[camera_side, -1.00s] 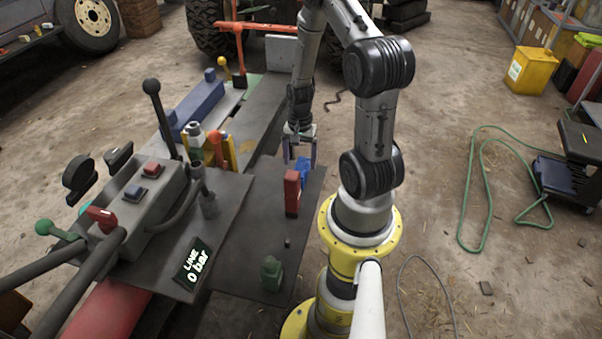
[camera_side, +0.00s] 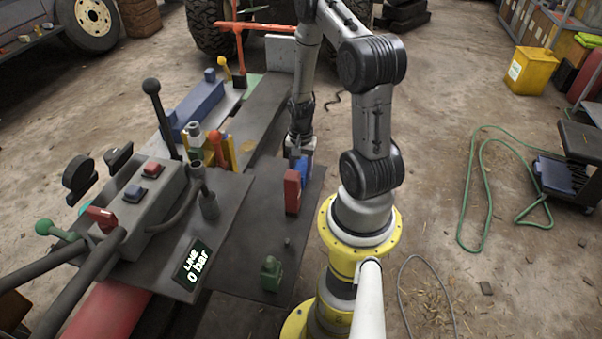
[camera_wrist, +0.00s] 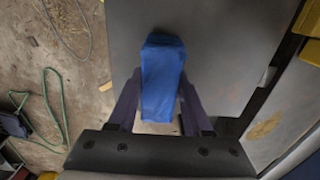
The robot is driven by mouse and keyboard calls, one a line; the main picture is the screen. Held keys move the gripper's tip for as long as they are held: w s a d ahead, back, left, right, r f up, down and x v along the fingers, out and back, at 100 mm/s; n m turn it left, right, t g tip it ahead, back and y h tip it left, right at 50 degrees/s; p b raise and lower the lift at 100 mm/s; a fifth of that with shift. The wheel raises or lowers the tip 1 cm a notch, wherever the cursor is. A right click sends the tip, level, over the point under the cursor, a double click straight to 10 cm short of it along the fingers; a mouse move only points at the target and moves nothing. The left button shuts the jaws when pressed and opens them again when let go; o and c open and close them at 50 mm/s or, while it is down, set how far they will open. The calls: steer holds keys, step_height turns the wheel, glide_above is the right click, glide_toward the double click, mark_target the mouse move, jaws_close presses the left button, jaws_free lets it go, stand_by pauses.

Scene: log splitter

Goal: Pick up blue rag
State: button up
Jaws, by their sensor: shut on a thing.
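The blue rag (camera_wrist: 161,82) lies between the two fingers of my gripper (camera_wrist: 160,103) in the wrist view, long and folded, extending past the fingertips over the grey plate (camera_wrist: 220,60). My gripper is shut on it. In the side view my gripper (camera_side: 301,165) is low over the plate, and only a bit of the blue rag (camera_side: 304,173) shows. A red block (camera_side: 292,192) in front hides part of the rag and fingers. I cannot tell whether the rag is clear of the plate.
A green object (camera_side: 271,273) and a small dark piece stand nearer on the plate. Left are the lever console (camera_side: 150,195), a pressure display (camera_side: 194,263) and a blue block (camera_side: 198,108). A green hose (camera_side: 487,190) lies on the floor at right.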

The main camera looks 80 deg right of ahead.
mark_target(301, 167)
jaws_close()
steer(key=shift+r, duration=0.1)
step_height(301, 167, up, 10)
steer(key=shift+f, duration=0.1)
steer(key=o, duration=0.6)
jaws_free()
steer(key=c, duration=0.7)
steer(key=shift+o, duration=0.2)
